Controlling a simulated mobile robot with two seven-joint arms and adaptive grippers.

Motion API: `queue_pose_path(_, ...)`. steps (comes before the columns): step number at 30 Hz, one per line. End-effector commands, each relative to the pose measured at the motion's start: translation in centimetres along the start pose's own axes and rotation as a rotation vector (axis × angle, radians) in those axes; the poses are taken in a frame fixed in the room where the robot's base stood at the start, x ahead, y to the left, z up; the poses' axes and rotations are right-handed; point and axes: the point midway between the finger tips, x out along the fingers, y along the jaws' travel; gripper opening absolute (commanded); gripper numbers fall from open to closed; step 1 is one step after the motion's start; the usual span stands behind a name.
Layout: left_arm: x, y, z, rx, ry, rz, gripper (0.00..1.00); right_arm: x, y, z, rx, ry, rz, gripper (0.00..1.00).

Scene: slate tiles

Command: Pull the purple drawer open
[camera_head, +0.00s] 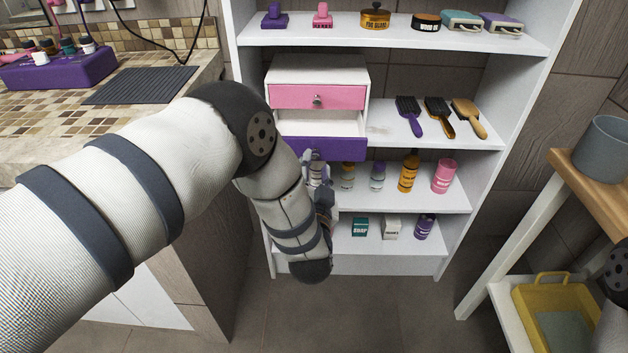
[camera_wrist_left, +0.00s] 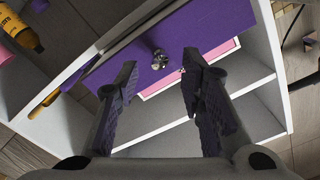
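A small white cabinet (camera_head: 318,75) stands on the middle shelf. Its upper drawer is pink (camera_head: 330,97) with a round knob and is shut. Below it the purple drawer (camera_head: 340,148) stands out from the cabinet, its pale inside showing from above. My left gripper (camera_head: 316,168) is just in front of and below the purple front. In the left wrist view its two dark fingers (camera_wrist_left: 160,65) are spread apart, with the metal knob (camera_wrist_left: 160,59) of the purple drawer (camera_wrist_left: 205,25) between the tips and a gap on both sides. My right gripper is not in view.
Brushes (camera_head: 437,113) lie on the shelf right of the cabinet. Bottles (camera_head: 409,172) stand on the shelf below, close to my left gripper. A counter (camera_head: 60,105) is at the left; a wooden-topped stand (camera_head: 595,190) with a yellow tray (camera_head: 545,330) is at the right.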

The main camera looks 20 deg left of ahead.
Motion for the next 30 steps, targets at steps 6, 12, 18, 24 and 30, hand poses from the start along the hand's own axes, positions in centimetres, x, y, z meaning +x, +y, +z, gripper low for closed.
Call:
queue_pose_path(6, -5.8, 0.1, 0.0, 0.002, -0.001, 0.004, 0.36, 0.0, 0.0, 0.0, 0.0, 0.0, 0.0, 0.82)
queue_pose_path(12, -8.4, 0.0, 0.1, 0.001, -0.001, 0.0, 0.36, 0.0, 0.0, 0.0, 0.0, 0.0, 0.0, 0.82)
queue_pose_path(18, -8.6, 0.0, 0.0, 0.0, 0.001, -0.001, 0.36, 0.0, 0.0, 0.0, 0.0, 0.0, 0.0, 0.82)
queue_pose_path(24, -8.6, 0.0, 0.0, 0.0, 0.0, -0.001, 0.36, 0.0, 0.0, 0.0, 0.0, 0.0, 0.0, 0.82)
queue_pose_path(30, -10.9, 1.0, 5.1, -0.038, -0.165, 0.177, 0.36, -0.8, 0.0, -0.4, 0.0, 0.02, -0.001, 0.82)
